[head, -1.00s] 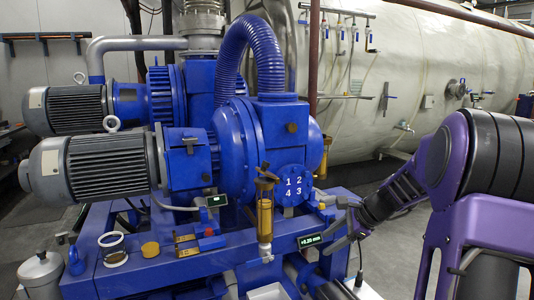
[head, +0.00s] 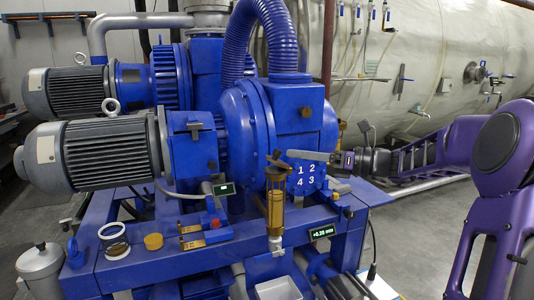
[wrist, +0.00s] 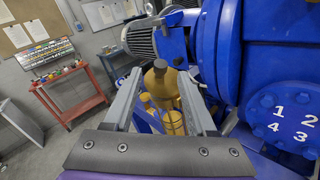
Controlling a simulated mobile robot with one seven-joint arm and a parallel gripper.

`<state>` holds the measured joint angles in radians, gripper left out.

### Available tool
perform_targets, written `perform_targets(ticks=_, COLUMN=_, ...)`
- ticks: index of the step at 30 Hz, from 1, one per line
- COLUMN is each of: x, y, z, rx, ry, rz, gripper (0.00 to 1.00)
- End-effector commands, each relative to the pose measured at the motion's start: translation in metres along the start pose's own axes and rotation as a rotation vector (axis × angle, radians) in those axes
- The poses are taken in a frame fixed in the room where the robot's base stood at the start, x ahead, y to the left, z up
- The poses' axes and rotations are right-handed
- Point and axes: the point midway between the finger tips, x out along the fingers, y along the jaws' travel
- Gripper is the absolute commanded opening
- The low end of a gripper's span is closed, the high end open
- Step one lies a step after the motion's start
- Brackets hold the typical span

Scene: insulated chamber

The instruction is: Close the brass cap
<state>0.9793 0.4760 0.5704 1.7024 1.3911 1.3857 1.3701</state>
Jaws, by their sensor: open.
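The brass cap (head: 275,159) sits tilted at the top of an amber sight glass (head: 275,208) in brass fittings, on the front of the blue pump frame. In the wrist view the brass cap (wrist: 160,80) shows between and beyond my fingers, with the yellow-brass body below it. It appears raised off the opening, though its hinge is hard to make out. My gripper (head: 288,155) is level with the cap, reaching in from its right. In the wrist view my gripper (wrist: 160,74) is open with nothing held. I cannot tell whether a finger touches the cap.
The blue pump housing (head: 255,130) and its numbered flange (head: 307,174) stand close behind the gripper. A small display (head: 322,232) is right of the sight glass.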

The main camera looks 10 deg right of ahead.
Motion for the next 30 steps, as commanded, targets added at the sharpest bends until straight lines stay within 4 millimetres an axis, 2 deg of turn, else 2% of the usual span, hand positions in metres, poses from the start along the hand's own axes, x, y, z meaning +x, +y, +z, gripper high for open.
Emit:
perform_targets(ticks=1, x=0.012, y=0.000, z=-0.002, rx=-0.001, ry=0.000, rz=0.002, gripper=0.57)
perform_targets(ticks=6, x=0.048, y=0.000, z=-0.002, rx=0.000, ry=0.001, rz=0.003, gripper=0.57)
perform_targets(ticks=12, x=0.077, y=-0.001, z=-0.001, rx=0.000, ry=0.001, rz=0.000, gripper=0.57)
perform_targets(ticks=18, x=0.088, y=0.000, z=0.000, rx=0.000, ry=0.001, rz=-0.001, gripper=0.57)
perform_targets(ticks=25, x=0.088, y=-0.001, z=0.000, rx=0.000, ry=0.001, rz=-0.002, gripper=0.57)
perform_targets(ticks=26, x=0.088, y=-0.001, z=0.000, rx=0.000, ry=0.001, rz=-0.002, gripper=0.55)
perform_targets(ticks=30, x=0.088, y=-0.001, z=0.000, rx=0.000, ry=0.001, rz=-0.002, gripper=0.30)
